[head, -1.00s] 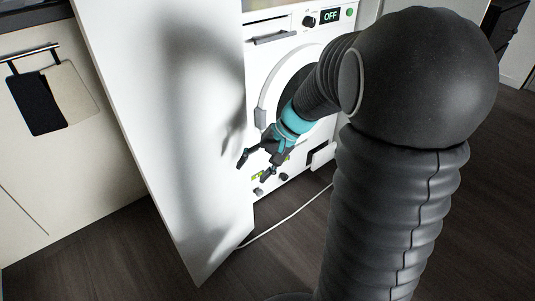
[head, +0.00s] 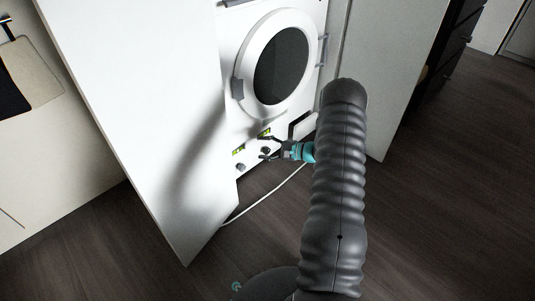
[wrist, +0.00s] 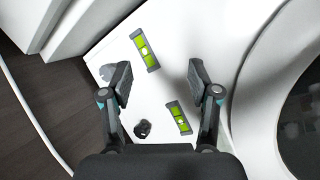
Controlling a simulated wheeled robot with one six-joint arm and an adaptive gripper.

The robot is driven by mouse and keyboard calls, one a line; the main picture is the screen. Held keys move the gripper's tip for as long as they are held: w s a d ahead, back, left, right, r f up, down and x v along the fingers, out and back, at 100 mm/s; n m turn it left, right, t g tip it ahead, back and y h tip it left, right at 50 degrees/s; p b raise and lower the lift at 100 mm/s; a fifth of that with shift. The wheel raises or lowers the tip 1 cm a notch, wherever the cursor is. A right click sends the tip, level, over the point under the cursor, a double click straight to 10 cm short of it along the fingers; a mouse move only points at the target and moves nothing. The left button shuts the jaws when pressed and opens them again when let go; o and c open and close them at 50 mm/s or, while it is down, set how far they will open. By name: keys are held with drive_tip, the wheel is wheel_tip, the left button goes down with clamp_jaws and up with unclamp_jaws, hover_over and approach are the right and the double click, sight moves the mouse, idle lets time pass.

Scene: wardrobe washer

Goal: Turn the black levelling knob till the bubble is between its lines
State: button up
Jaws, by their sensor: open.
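The black levelling knob (wrist: 142,128) is on the washer's lower front. In the wrist view it shows between my fingers, nearer the left one and close to the palm. In the head view the black knob (head: 266,150) lies at my fingertips. My gripper (wrist: 160,80) is open and empty; in the head view my gripper (head: 264,147) reaches in from the right. Contact with the knob cannot be told. A green level (wrist: 179,117) sits beside the black knob. Its pale bubble shows, but its place against the lines is too small to tell.
A grey knob (wrist: 107,72) and a second green level (wrist: 145,50) are farther along the panel. The washer's round door (head: 282,65) is above. White panels (head: 140,110) stand either side. A white cable (head: 262,196) lies on the dark floor.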

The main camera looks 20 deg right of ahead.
sight(268, 152)
drive_tip(key=d+f+m+t+h+b, duration=0.1)
drive_tip(key=d+f+m+t+h, duration=0.2)
drive_tip(key=d+f, duration=0.4)
drive_tip(key=d+f+m+t+h, duration=0.3)
drive_tip(key=d+f, duration=0.1)
drive_tip(key=f, duration=0.5)
drive_tip(key=b+x, duration=0.1)
drive_tip(key=x, duration=1.2)
drive_tip(key=shift+a+r+b, duration=0.1)
drive_tip(key=shift+a+b, duration=0.1)
drive_tip(key=shift+b, duration=0.2)
clamp_jaws()
